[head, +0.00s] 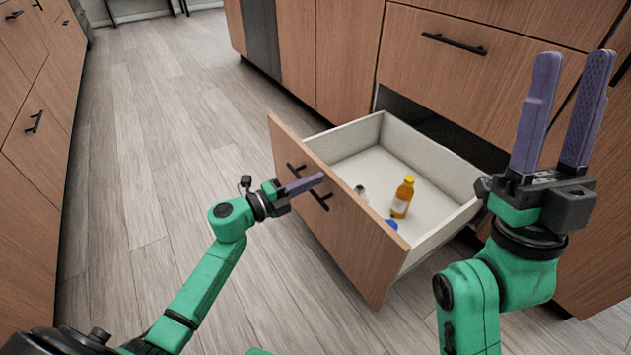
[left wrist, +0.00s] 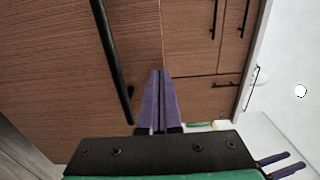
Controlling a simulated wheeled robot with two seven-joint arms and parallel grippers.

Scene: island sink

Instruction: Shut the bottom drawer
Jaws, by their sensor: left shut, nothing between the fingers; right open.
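The bottom drawer (head: 364,254) is pulled well out of the island cabinet, with a wooden front and a white box. Its black bar handle (head: 319,201) is partly hidden by my left gripper. My left gripper (head: 322,178) is shut and empty, its fingertips at the outer face of the drawer front, near the handle. In the left wrist view its purple fingers (left wrist: 159,72) are together, beside a black handle (left wrist: 112,55); whether they touch the wood I cannot tell. My right gripper (head: 574,55) is open and empty, raised at the right, its fingers pointing up.
In the drawer are an orange bottle (head: 402,198) with a yellow cap, a small pale item (head: 361,192) and a partly hidden blue item (head: 392,224). A closed drawer (head: 475,75) is above. Open wooden floor (head: 170,120) lies left, up to another cabinet row (head: 30,150).

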